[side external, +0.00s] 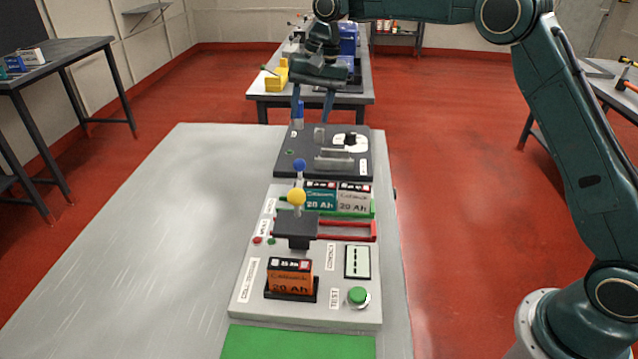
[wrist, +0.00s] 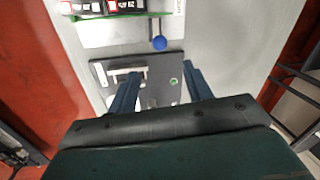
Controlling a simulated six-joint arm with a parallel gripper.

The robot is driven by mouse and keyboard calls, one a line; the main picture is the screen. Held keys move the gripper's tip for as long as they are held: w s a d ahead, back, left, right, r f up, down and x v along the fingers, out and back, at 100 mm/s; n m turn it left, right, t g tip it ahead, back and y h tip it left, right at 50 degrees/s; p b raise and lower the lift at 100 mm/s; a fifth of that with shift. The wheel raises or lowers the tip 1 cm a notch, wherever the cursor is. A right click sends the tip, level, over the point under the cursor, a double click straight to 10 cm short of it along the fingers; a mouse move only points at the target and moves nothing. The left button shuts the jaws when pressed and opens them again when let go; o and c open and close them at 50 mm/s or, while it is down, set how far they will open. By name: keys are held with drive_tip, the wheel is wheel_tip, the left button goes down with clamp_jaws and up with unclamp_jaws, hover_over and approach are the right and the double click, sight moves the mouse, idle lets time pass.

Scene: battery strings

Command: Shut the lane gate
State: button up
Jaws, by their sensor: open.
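A lane with a green rail (side external: 345,213) holds a green battery (side external: 320,196) and a grey battery (side external: 354,198) side by side. A blue-knobbed lever (side external: 299,166) stands at the lane's left end; its knob also shows in the wrist view (wrist: 159,43). Which part is the lane gate, and whether it is open or shut, I cannot tell. My gripper (side external: 312,112) is open and empty over the far dark plate (side external: 287,164), beyond the blue knob. In the wrist view my gripper's fingers (wrist: 162,76) straddle part of that plate, apart from the knob.
A yellow-knobbed lever (side external: 297,197) with a dark block stands nearer, beside a red-railed lane (side external: 365,232). An orange battery (side external: 289,275) sits in a dark holder, with a green button (side external: 357,296) to its right. The table's left side (side external: 180,230) is clear.

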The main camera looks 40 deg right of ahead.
sight(299, 175)
drive_tip(key=f, duration=0.4)
drive_tip(key=w+a+f, duration=0.1)
drive_tip(key=f, duration=0.3)
drive_tip(key=a+f, duration=0.1)
drive_tip(key=f, duration=0.3)
drive_tip(key=shift+w+f, duration=0.15)
drive_tip(key=shift+f, duration=0.1)
